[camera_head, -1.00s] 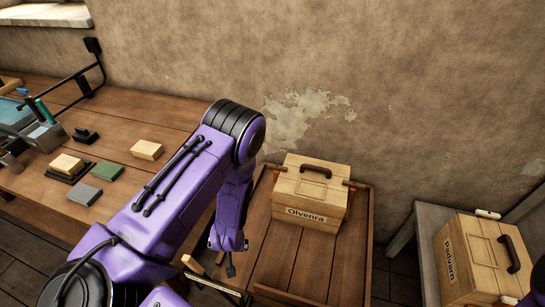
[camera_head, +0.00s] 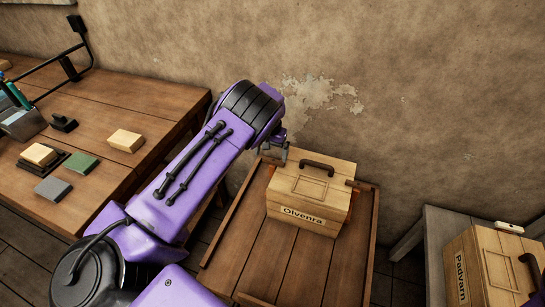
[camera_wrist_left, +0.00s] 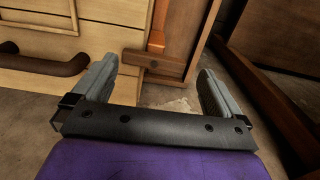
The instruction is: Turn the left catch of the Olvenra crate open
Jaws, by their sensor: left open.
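The Olvenra crate (camera_head: 300,220), a light wooden box with a dark handle (camera_head: 316,165) on its shut lid, stands on a brown wooden tray-like table top (camera_head: 280,268). My left gripper (camera_head: 279,151) is at the crate's upper left side in the head view, partly hidden by my arm. In the left wrist view my left gripper (camera_wrist_left: 158,72) is open, with one grey finger on each side of the left catch (camera_wrist_left: 153,65), a small brown wooden bar. I cannot tell whether the fingers touch it. The crate (camera_wrist_left: 110,12) fills the upper left there. My right gripper is not in view.
The right catch (camera_head: 362,186) sticks out at the crate's other side. The Padvarn crate (camera_head: 478,268) stands on a grey table at the right. A workbench (camera_head: 110,95) with several blocks is at the left. The wall (camera_head: 430,110) is close behind the crate.

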